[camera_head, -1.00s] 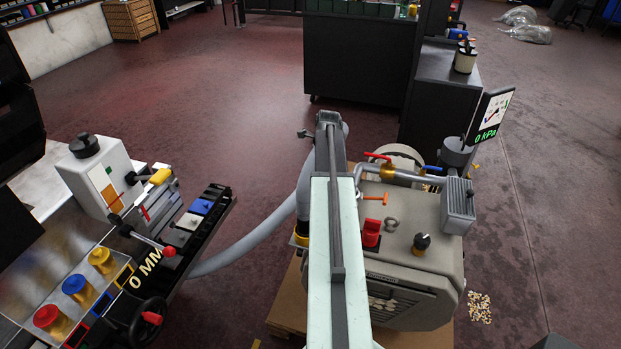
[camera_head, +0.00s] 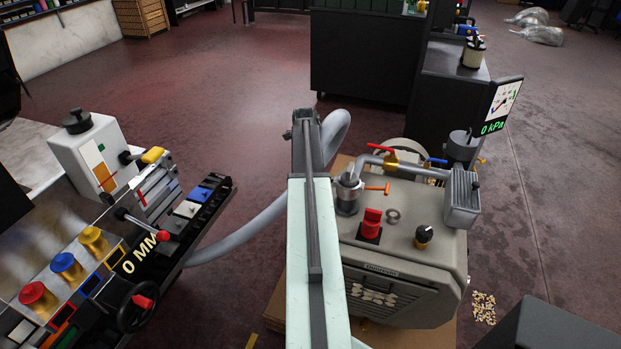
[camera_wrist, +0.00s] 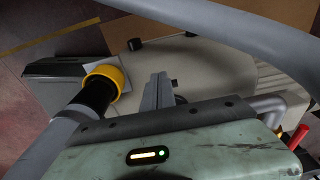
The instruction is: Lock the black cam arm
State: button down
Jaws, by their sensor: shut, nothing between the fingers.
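My gripper (camera_wrist: 158,92) shows in the wrist view as grey fingers, closed together and holding nothing. A hose coupling with a yellow ring (camera_wrist: 105,78) and a black collar (camera_wrist: 95,98) lies to its left, apart from the fingers. I cannot surely pick out the black cam arm; a small dark piece shows just right of the fingers, its identity unclear. In the head view my arm covers the coupling and my fingers.
A thick grey hose (camera_head: 245,237) curves across the floor and passes behind my arm. The left bench carries a red-knobbed lever (camera_head: 163,237) and a black handwheel (camera_head: 137,310). A red switch (camera_head: 371,222) and a 0 kPa display (camera_head: 494,126) are at right.

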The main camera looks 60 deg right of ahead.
jog(key=shift+s+d+f+b, duration=0.1)
jog(key=shift+s+f+b, duration=0.2)
jog(key=shift+f+b, duration=0.55)
jog(key=shift+s+d+f+b, duration=0.1)
jog(key=shift+s+f+b, duration=0.2)
jog(key=shift+f+b, duration=0.45)
jog(key=shift+s+f, duration=0.1)
jog(key=shift+f, duration=0.1)
jog(key=w+a+r+p, duration=0.3)
jog(key=w+r+p, duration=0.4)
jog(key=w, duration=0.4)
jog(key=shift+w+r+p, duration=0.15)
jog(key=shift+r+p, duration=0.2)
jog(key=shift+p, duration=0.1)
jog(key=shift+r, duration=0.1)
